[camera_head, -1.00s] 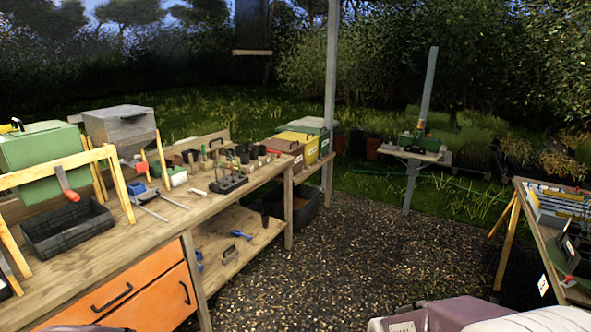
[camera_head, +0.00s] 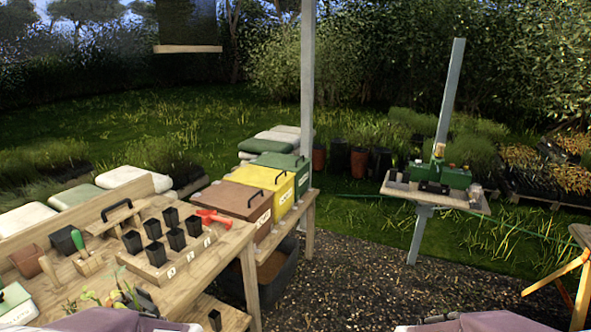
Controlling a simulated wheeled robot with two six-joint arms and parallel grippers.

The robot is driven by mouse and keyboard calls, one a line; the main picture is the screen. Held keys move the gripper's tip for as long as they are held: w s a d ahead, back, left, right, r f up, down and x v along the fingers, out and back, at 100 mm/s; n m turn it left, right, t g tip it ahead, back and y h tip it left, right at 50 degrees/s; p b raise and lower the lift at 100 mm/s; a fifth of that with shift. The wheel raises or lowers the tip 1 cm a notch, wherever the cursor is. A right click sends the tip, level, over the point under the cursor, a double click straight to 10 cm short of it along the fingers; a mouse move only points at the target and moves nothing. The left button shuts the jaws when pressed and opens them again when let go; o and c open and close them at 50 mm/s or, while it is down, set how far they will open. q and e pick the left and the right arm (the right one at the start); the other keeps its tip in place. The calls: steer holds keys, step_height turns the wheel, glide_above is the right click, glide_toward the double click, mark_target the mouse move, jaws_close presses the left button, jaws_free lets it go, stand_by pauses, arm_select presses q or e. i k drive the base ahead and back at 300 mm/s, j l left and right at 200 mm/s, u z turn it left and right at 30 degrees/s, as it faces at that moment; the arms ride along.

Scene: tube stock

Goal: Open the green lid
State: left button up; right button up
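A row of three lidded bins stands at the far end of the wooden bench. The green lid (camera_head: 277,161) is on the farthest bin, behind the yellow lid (camera_head: 260,177) and the brown lid (camera_head: 229,198). It looks shut and has a dark handle; much of its bin's front is hidden by the yellow bin. Only parts of my arms show at the bottom edge, well short of the bins.
The bench holds a wooden block with several black pots (camera_head: 173,238), red pruners (camera_head: 212,217) and a terracotta pot (camera_head: 27,260). A black tub (camera_head: 268,278) sits below the bins. A post stands beside them. Gravel is clear to the right, before a small stand (camera_head: 452,199).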

mark_target(293, 164)
steer(key=i+u, duration=0.1)
steer(key=i, duration=0.65)
steer(key=i+l+u, duration=0.1)
steer(key=i, duration=0.6)
steer(key=l, duration=0.1)
